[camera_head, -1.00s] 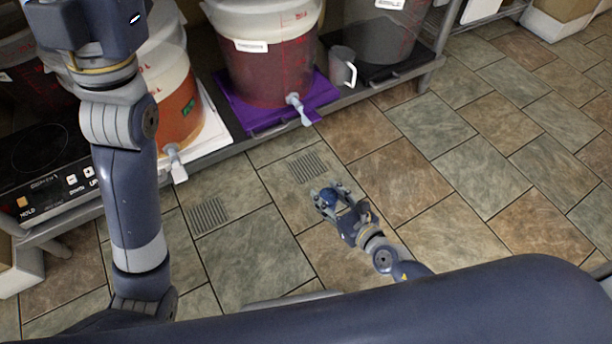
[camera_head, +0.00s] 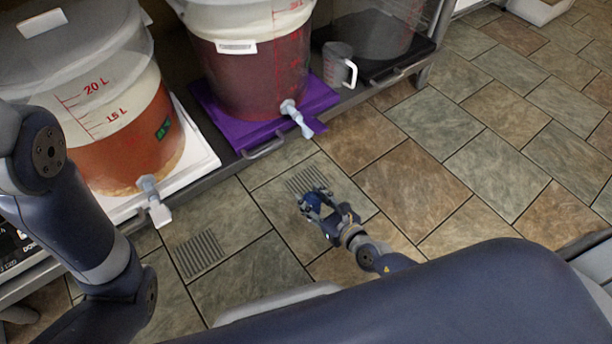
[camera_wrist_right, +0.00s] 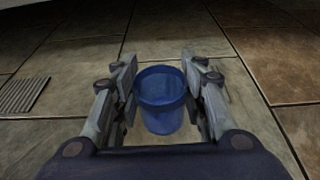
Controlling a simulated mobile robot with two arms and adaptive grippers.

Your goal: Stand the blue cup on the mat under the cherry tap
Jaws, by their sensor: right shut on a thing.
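The blue cup (camera_wrist_right: 161,112) is upright between the fingers of my right gripper (camera_wrist_right: 160,82) in the right wrist view. In the head view my right gripper (camera_head: 318,203) is over the floor tiles, shut on the cup, which is small and partly hidden by the fingers. The cherry bucket (camera_head: 253,80) holds dark red liquid, and its pale tap (camera_head: 297,117) points out over the shelf edge. A grey ribbed mat (camera_head: 305,179) lies on the floor in front of that tap, just beyond the gripper. My left gripper is out of view.
An orange-filled bucket (camera_head: 125,150) with its own tap (camera_head: 153,200) stands at left. A second ribbed mat (camera_head: 199,254) lies on the floor below it. The floor at right is clear.

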